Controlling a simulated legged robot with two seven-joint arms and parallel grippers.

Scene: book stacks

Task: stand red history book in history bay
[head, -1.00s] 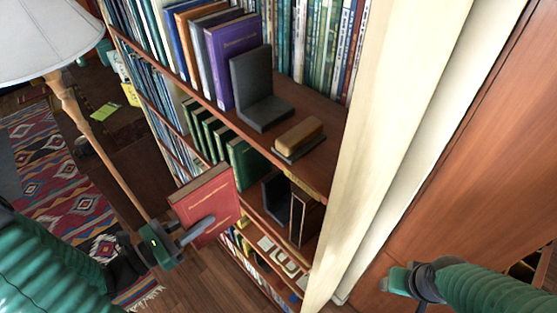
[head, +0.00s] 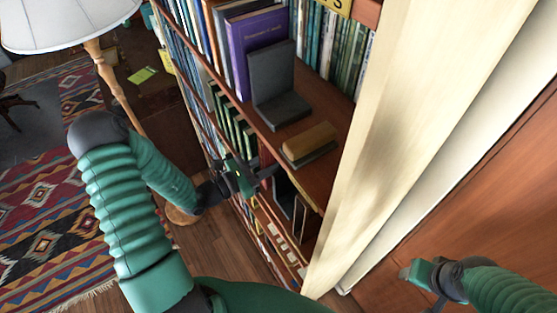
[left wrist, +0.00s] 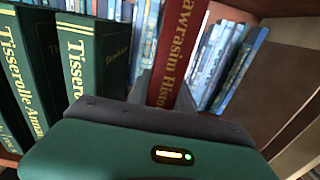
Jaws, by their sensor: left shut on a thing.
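The red history book (left wrist: 180,50) is upright in the left wrist view, its spine with gold lettering facing the camera. My left gripper (head: 262,172) is shut on it at the lower shelf. In the head view only a sliver of the book shows behind the gripper. Several green books (head: 232,125) stand left of it on that shelf, and they are large in the left wrist view (left wrist: 92,55), with a gap before the red book. Whether the red book touches the shelf board is hidden. My right gripper (head: 425,275) is at the lower right, away from the shelves; its fingers are unclear.
A dark bookend (head: 283,192) stands right of the gripper on the lower shelf. The shelf above holds a purple book (head: 255,50), a grey bookend (head: 275,85) and a wooden block eraser (head: 310,143). A lamp (head: 70,20) stands left. Blue books (left wrist: 235,65) are behind.

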